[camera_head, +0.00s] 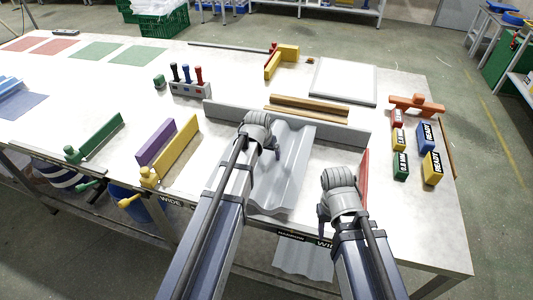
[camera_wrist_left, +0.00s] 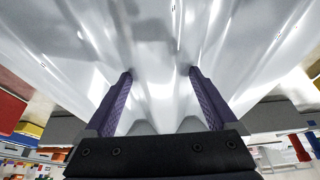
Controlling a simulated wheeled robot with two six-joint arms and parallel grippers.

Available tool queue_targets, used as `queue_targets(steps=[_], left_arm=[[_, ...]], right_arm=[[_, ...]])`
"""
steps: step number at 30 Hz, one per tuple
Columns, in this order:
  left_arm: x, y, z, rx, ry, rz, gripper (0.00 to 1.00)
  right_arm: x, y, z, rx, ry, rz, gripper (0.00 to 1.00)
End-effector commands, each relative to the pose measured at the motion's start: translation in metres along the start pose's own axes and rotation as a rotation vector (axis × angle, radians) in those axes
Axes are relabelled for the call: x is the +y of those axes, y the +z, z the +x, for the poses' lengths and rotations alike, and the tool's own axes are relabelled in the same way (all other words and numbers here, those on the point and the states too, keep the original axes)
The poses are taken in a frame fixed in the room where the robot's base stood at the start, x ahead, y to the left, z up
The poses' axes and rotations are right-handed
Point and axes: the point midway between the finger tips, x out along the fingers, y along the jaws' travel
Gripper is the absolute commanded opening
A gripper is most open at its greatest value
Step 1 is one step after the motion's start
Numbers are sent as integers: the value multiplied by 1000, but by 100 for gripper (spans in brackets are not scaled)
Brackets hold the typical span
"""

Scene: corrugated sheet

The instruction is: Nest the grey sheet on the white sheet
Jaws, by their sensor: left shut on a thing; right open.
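A light grey corrugated sheet (camera_head: 287,172) lies over the near middle of the table, its ridges running from front to back. My left gripper (camera_head: 270,148) is at its far left part; in the left wrist view its purple fingers (camera_wrist_left: 161,78) are shut on the glossy sheet (camera_wrist_left: 150,35). A separate white sheet under it cannot be made out. My right gripper (camera_head: 323,212) is open and empty, right of the sheet's near end.
A long grey bar (camera_head: 340,133) stands behind the sheet and a red bar (camera_head: 364,170) to its right. Yellow (camera_head: 178,150) and purple (camera_head: 155,146) bars are left. Labelled blocks (camera_head: 432,168) stand right. Another corrugated piece (camera_head: 303,260) shows below the table edge.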

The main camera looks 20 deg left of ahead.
Motion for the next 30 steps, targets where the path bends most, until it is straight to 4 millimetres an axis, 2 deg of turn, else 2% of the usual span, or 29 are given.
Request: queue_targets(steps=[13, 14, 15, 25, 30], left_arm=[[0, 0, 0, 0, 0, 0, 2], [0, 0, 0, 0, 0, 0, 94], [0, 0, 0, 0, 0, 0, 98], [0, 0, -2, 0, 0, 0, 100], [0, 0, -12, 0, 0, 0, 100]], right_arm=[[0, 0, 0, 0, 0, 0, 50], [0, 0, 0, 0, 0, 0, 50], [0, 0, 0, 0, 0, 0, 50], [0, 0, -2, 0, 0, 0, 50], [1, 1, -11, 0, 0, 0, 50]])
